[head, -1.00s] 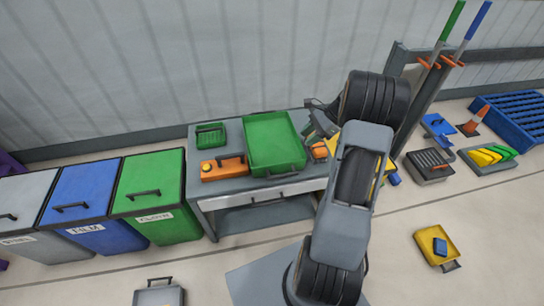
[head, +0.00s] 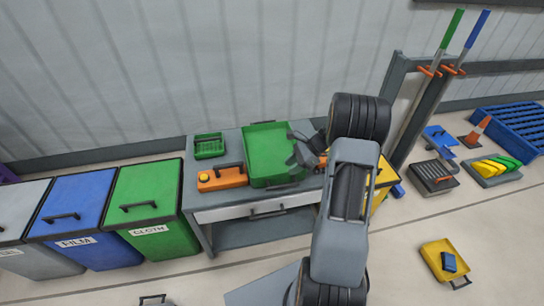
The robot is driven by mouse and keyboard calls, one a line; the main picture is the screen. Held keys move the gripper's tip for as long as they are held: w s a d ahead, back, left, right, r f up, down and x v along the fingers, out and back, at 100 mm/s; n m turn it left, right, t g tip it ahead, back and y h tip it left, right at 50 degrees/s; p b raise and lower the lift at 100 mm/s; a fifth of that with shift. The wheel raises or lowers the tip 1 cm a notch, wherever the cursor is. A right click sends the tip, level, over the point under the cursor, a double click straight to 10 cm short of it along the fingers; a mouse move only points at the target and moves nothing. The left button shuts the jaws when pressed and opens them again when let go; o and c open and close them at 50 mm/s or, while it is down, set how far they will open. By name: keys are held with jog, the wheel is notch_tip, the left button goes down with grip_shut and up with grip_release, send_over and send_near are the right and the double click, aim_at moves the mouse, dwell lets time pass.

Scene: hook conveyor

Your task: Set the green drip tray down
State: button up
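The green drip tray (head: 262,158) is the large shallow green tray on the grey workbench. It appears to lie flat on the bench top, between the orange case and my arm. My gripper (head: 293,149) is over the tray's right side, with its dark fingers spread apart and nothing visible between them. The gripper hides part of the tray's right rim. I cannot tell whether a finger touches the tray.
An orange case (head: 222,178) and a small green basket (head: 209,147) stand left of the tray on the workbench (head: 232,202). Green (head: 150,190) and blue (head: 75,195) bins stand left of the bench. A yellow tray (head: 437,252) lies on the floor at right.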

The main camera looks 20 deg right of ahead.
jog(key=b+x, duration=0.1)
jog(key=x, duration=0.3)
jog(key=shift+a+f+b, duration=0.15)
jog(key=shift+b, duration=0.15)
jog(key=shift+c, duration=0.2)
grip_shut()
dwell(0.8)
